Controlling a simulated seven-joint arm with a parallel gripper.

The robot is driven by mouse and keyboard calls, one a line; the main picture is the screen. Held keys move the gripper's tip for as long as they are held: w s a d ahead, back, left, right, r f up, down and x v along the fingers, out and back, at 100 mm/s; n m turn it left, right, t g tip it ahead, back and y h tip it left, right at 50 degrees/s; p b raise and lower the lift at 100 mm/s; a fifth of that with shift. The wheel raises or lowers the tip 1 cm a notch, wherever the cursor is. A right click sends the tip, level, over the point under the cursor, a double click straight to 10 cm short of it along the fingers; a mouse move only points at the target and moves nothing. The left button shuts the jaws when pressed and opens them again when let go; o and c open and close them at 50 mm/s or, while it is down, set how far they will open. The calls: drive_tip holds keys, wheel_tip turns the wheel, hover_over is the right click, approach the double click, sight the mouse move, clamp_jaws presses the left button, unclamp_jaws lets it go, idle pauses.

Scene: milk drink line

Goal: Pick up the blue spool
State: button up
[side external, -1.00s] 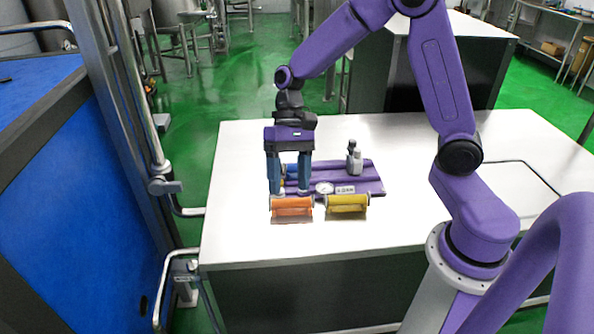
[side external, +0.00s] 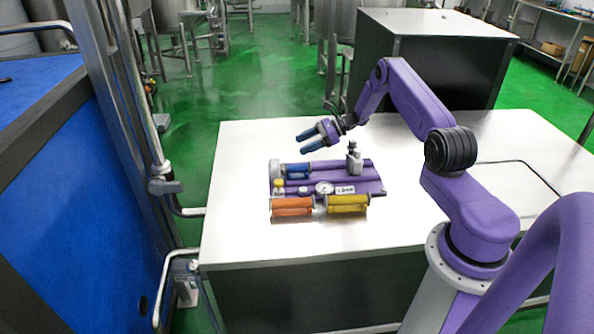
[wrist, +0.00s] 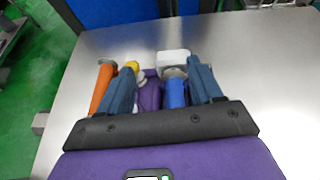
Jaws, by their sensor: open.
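The blue spool (side external: 298,169) lies on its side at the back left of a purple rack (side external: 366,187) on the white table. In the wrist view the blue spool (wrist: 175,94) shows between my two blue fingers, nearer the right one, its near end hidden by the gripper body. My gripper (side external: 303,142) is open and empty. In the side view it is above and behind the spool, its fingers pointing left and tilted slightly down, apart from it.
An orange spool (side external: 292,207) and a yellow spool (side external: 347,204) lie in front of the rack. A round gauge (side external: 324,188), a yellow-capped part (side external: 279,187) and a grey upright fitting (side external: 354,160) stand on the rack. The table's left and front are clear.

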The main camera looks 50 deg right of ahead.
drive_tip(key=shift+s+d+f+m+t, duration=0.1)
drive_tip(key=shift+d+f+m+t, duration=0.2)
drive_tip(key=shift+d, duration=0.2)
drive_tip(key=shift+s+d+f+m+t, duration=0.1)
drive_tip(key=shift+d+f+m+t, duration=0.15)
drive_tip(key=shift+d, duration=0.25)
approach(297, 164)
drive_tip(key=shift+h, duration=0.3)
drive_tip(key=shift+a+x, duration=0.25)
drive_tip(key=shift+x, duration=2.3)
drive_tip(key=x, duration=0.4)
drive_tip(key=shift+w+a, duration=0.15)
drive_tip(key=shift+a, duration=0.2)
clamp_jaws()
